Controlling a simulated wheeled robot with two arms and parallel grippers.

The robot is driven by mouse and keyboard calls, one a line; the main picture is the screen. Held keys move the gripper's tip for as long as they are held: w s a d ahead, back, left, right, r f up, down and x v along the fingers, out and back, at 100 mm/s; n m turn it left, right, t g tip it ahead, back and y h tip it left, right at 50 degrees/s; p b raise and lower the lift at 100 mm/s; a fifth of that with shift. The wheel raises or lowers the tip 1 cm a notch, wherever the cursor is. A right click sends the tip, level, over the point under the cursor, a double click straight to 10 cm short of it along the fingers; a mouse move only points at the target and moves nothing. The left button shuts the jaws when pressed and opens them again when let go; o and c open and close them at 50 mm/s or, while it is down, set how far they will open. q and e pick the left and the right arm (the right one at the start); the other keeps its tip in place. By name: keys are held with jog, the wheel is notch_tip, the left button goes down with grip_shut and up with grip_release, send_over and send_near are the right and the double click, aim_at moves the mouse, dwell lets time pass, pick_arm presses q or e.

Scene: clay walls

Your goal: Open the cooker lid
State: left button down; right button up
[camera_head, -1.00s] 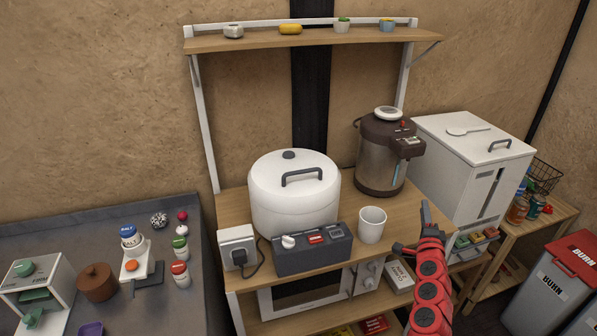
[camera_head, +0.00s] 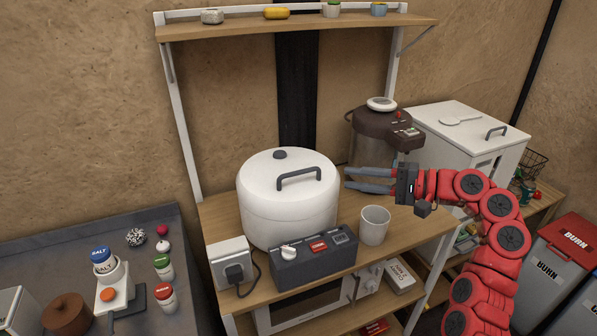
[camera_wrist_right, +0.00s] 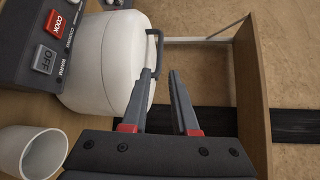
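The white cooker (camera_head: 285,212) stands on the wooden stand with its lid (camera_head: 290,172) shut. A dark grey handle (camera_head: 299,177) arches over the lid, with a dark knob (camera_head: 279,154) behind it. My right gripper (camera_head: 346,179) is just right of the cooker, at about lid height, fingers pointing left. In the right wrist view its two fingers (camera_wrist_right: 160,78) are apart with nothing between them. There the cooker (camera_wrist_right: 112,60) and its handle (camera_wrist_right: 154,50) lie beside the left finger; whether they touch is unclear. My left gripper is out of view.
A grey control box (camera_head: 313,258) with a red switch stands in front of the cooker. A white cup (camera_head: 374,225) stands below my right gripper. A brown water dispenser (camera_head: 378,135) is behind it. A shelf (camera_head: 300,25) runs above.

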aim_at(302, 173)
jog(key=p+x, duration=0.1)
jog(key=x, duration=1.2)
jog(key=shift+w+a+f, duration=0.15)
jog(key=shift+w+a, duration=0.1)
grip_shut()
dwell(0.7)
